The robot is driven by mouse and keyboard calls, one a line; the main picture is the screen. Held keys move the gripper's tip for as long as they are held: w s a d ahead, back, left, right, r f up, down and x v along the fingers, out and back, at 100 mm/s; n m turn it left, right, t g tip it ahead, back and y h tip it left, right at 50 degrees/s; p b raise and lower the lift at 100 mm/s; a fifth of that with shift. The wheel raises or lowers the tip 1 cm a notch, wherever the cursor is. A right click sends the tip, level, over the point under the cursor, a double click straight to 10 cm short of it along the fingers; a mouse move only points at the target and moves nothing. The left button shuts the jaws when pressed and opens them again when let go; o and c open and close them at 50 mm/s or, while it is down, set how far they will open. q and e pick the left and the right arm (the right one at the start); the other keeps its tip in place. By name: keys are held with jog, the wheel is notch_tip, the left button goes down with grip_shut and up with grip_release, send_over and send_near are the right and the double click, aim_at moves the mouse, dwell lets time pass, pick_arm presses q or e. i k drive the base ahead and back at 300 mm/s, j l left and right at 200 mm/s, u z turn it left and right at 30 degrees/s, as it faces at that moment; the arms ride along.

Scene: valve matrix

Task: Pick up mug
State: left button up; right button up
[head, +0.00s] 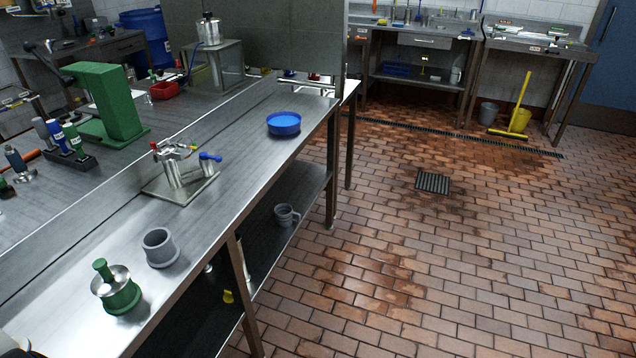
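A grey mug (286,215) with a handle on its right side stands upright on the lower shelf (303,187) of the steel bench. It is near the shelf's open edge, below the bench top. Neither of my grippers shows in the head view, so their distance from the mug cannot be seen.
The bench top (235,140) overhangs the shelf, and bench legs (243,285) stand at its edge. On top are a grey cylindrical part (160,248), a green-based part (117,290), a valve fixture (178,172) and a blue dish (284,123). The tiled floor (420,260) beside the bench is clear.

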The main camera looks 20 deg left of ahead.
aim_at(284, 212)
jog(key=i+l+u, duration=0.15)
jog(key=i+u, duration=0.25)
jog(key=i, duration=0.25)
jog(key=i+l+u, duration=0.4)
jog(key=i, duration=0.25)
jog(key=i+l+u, duration=0.4)
jog(key=i+l, duration=0.1)
jog(key=i, duration=0.1)
